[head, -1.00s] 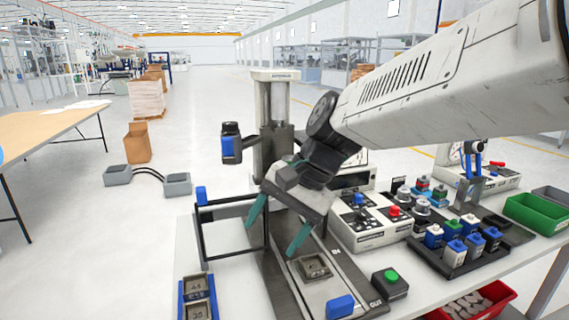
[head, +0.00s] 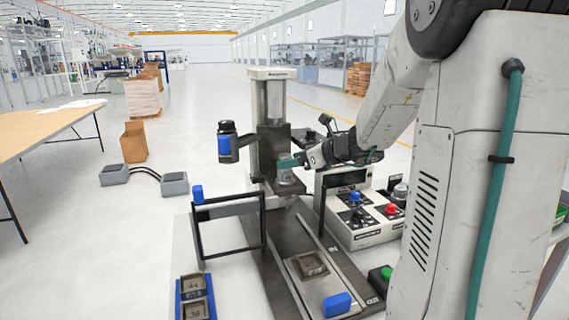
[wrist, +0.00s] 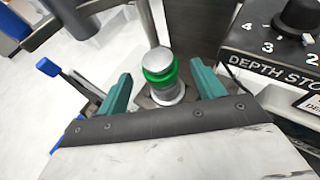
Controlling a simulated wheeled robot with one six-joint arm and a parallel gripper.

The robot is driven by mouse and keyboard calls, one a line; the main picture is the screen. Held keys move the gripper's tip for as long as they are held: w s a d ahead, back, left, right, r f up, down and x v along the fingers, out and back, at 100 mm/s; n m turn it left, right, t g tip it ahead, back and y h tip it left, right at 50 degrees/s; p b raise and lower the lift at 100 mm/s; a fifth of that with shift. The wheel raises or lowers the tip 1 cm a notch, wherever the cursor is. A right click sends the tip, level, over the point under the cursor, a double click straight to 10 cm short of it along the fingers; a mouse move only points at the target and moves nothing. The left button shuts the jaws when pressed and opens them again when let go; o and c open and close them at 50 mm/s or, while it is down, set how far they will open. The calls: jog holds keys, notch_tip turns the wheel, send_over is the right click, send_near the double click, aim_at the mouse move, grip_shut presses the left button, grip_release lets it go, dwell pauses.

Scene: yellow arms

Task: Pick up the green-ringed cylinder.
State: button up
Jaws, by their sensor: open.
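The green-ringed cylinder (wrist: 158,72) stands upright in the wrist view, with a silver top, a bright green band and a wider silver base. My gripper (wrist: 161,84) is open, with one teal finger on each side of the cylinder and a visible gap on both sides. I cannot tell whether the fingertips reach as far as it. In the head view my gripper (head: 288,161) is at the front of the grey column machine. A small silver piece (head: 286,179) under the teal finger looks like the cylinder; its green ring is not clear there.
The column machine (head: 272,95) rises just behind my gripper. A control box (head: 362,222) with knobs stands to the right. A black frame with a blue handle (head: 198,193) stands to the left. A blue block (head: 337,304) lies in front.

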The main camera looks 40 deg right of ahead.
jog(key=x, duration=0.3)
jog(key=shift+w+f, duration=0.1)
jog(key=shift+f, duration=0.1)
jog(key=c, duration=1.1)
jog(key=shift+c, duration=0.2)
jog(key=shift+r, duration=0.1)
